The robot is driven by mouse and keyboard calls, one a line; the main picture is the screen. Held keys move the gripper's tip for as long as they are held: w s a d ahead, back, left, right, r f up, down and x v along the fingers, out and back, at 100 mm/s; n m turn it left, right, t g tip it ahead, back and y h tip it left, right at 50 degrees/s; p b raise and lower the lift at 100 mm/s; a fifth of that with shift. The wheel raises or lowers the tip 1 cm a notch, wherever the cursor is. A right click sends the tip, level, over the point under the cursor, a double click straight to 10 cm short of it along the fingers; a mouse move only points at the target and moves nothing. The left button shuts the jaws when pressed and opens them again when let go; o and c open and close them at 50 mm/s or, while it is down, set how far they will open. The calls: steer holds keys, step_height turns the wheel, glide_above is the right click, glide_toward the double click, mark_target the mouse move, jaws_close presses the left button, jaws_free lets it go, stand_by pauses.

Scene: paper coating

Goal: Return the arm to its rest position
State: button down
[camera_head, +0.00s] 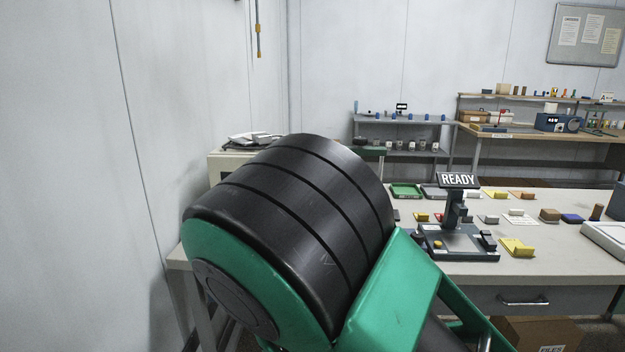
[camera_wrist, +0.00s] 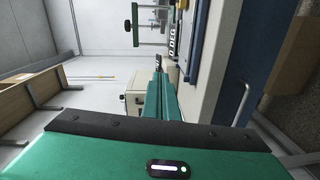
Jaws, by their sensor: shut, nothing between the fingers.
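My arm (camera_head: 300,240) fills the lower middle of the head view, a large black and green link close to the camera. It hides the left part of the workbench. My gripper (camera_wrist: 158,64) shows in the wrist view as narrow green fingers with dark tips, shut and empty. No object is between or touching the fingertips. The gripper's fingers cannot be made out in the head view.
The workbench (camera_head: 570,263) holds a dark stand with a READY sign (camera_head: 458,180), several coloured blocks and trays. Shelves (camera_head: 400,121) stand behind. A cardboard box (camera_head: 540,332) is below. A wall (camera_head: 150,130) is at left. The wrist view is sideways, with a drawer handle (camera_wrist: 241,104).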

steer(key=s+d+f+m+g+h, duration=0.15)
steer(key=d+m+g+h, duration=0.35)
steer(key=d, duration=0.9)
steer(key=s+d+f+m+g+h, duration=0.1)
steer(key=s+d+m+g+h, duration=0.45)
steer(key=d, duration=0.85)
steer(key=s+d+f+m+g+y, duration=0.2)
steer(key=s+d+m+g+y, duration=0.2)
steer(key=s+d+m, duration=0.35)
steer(key=s+a+r+m+g+y, duration=0.1)
steer(key=s+y, duration=0.3)
steer(key=s, duration=0.6)
steer(key=s+a+r+m+g+y, duration=0.1)
steer(key=s+r+m+g+y, duration=0.1)
steer(key=s, duration=0.8)
step_height(320, 180, up, 3)
steer(key=shift+s+f+m+y, duration=0.2)
steer(key=shift+s+m+y, duration=0.3)
steer(key=shift+y, duration=0.45)
steer(key=shift+w, duration=0.1)
